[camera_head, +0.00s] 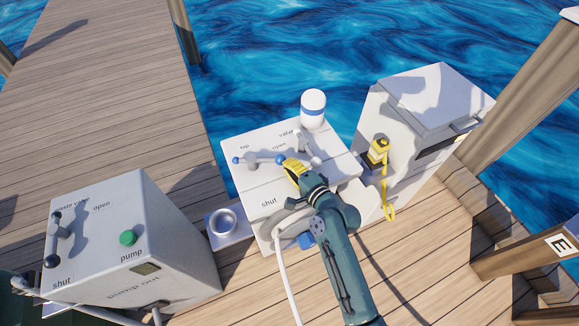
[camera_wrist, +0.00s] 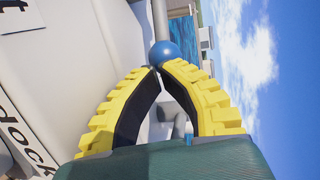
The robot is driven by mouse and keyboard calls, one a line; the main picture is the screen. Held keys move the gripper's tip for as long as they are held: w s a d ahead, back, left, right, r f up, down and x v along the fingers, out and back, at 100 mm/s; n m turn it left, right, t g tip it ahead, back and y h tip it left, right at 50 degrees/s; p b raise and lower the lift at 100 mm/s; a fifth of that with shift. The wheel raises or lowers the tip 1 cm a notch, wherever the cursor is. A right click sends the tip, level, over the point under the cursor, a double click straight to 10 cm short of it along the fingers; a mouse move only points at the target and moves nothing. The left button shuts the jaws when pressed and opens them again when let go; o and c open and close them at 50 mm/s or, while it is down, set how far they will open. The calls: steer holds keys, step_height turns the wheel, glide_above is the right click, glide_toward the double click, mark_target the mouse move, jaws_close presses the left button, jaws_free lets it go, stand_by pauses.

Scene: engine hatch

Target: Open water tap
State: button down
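The water tap's lever (camera_head: 258,160) is a pale bar with blue ball ends, on top of the white box (camera_head: 240,181) in the head view. It lies roughly crosswise in the picture. "Open" is printed above its right end and "shut" lower down. My gripper (camera_head: 287,163) with yellow fingers is at the lever's right blue ball. In the wrist view the two fingertips (camera_wrist: 160,68) arch together and look shut, with the blue ball (camera_wrist: 164,53) right at or just beyond the tips. Nothing is clearly held between them. Whether they touch the ball is unclear.
A pump-out box (camera_head: 150,225) with a green button stands left. A white cabinet (camera_head: 425,110) with a yellow device (camera_head: 378,150) stands right. Water lies behind.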

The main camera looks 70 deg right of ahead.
steer(key=shift+w+d, duration=0.2)
steer(key=shift+d, duration=0.6)
steer(key=shift+w+d, duration=0.2)
steer(key=shift+d, duration=0.55)
steer(key=shift+a, duration=0.15)
steer(key=shift+s+r, duration=0.1)
steer(key=shift+s, duration=0.1)
steer(key=s+d+p+v, duration=0.1)
steer(key=d+v, duration=0.1)
steer(key=v, duration=1.1)
steer(key=shift+s+p, duration=0.4)
steer(key=shift+s, duration=0.1)
